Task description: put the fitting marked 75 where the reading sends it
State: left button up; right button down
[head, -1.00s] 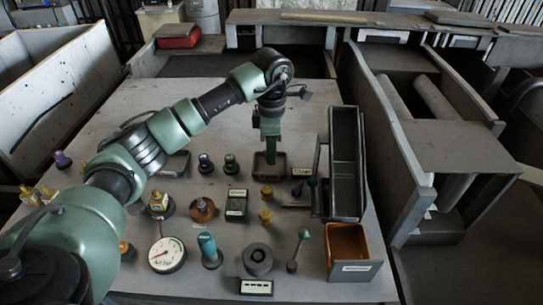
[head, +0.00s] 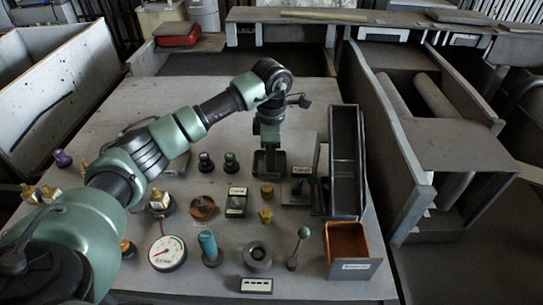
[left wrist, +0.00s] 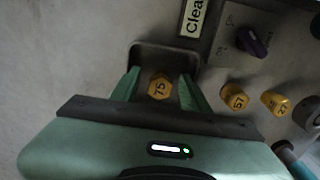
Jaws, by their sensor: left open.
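The fitting marked 75 (left wrist: 160,87) is a yellow hex piece. In the left wrist view it sits between the two green fingers of my left gripper (left wrist: 157,90), with a gap on each side. It appears to be inside a small dark tray (left wrist: 138,52); in the head view the tray (head: 257,172) is at the table's middle and the fitting is hidden. My left gripper (head: 270,163) is open, pointing down at the tray. The gauge (head: 167,253) has a white dial with a red needle and a green band; its reading is too small to tell. My right gripper is not in view.
Yellow fittings 57 (left wrist: 234,97) and 27 (left wrist: 275,102) stand close by the tray. A purple knob (left wrist: 252,41) and a label starting "Clea" (left wrist: 194,17) are beside it. An orange-lined bin (head: 348,242) and a tall dark rack (head: 344,150) stand right.

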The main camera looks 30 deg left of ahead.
pick_arm(q)
notch_tip(320, 180, up, 12)
jog(key=b, duration=0.2)
dwell(0.5)
